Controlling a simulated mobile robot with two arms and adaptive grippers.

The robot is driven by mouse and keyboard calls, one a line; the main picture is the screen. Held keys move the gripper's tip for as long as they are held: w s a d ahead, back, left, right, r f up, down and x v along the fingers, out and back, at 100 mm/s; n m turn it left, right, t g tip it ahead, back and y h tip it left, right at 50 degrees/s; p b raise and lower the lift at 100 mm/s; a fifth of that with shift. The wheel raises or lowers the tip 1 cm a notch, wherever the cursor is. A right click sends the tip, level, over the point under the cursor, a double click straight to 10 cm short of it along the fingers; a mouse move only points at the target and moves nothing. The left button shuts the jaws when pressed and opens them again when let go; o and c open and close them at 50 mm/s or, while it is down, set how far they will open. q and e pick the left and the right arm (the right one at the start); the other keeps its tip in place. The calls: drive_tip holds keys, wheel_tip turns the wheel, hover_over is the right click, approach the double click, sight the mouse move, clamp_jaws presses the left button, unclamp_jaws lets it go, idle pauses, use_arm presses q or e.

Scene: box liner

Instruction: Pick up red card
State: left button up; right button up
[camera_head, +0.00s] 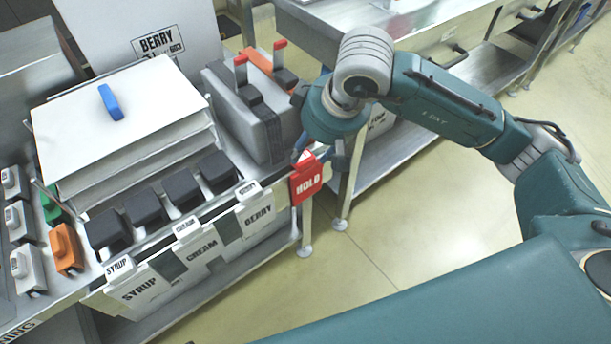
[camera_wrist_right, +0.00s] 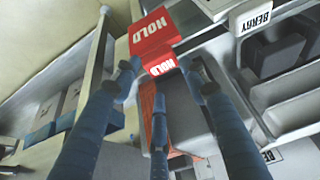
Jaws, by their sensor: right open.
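The red card (camera_head: 308,185) with the word HOLD hangs at the right end of the front rail of the metal counter, beside the BERRY box. It also shows at the top of the right wrist view (camera_wrist_right: 153,32), with a smaller red HOLD face below it. My right gripper (camera_head: 313,152) is at the card's upper edge in the head view, its fingers mostly hidden by the wrist. In the right wrist view, its blue fingers (camera_wrist_right: 160,75) are spread apart around the card's smaller face. I cannot tell whether they touch it. My left gripper is out of view.
White boxes labelled SYRUP, CREAM and BERRY (camera_head: 258,217) hang along the counter front, with black blocks behind them. A grey case (camera_head: 250,115) with red-tipped levers stands close behind the card. A white box (camera_head: 130,130) with a blue handle is at left. Floor (camera_head: 400,215) is clear at right.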

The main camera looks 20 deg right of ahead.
sight(304, 158)
drive_tip(key=x, duration=0.4)
drive_tip(key=shift+a+f, duration=0.1)
drive_tip(key=c, duration=0.9)
drive_tip(key=shift+o, duration=0.2)
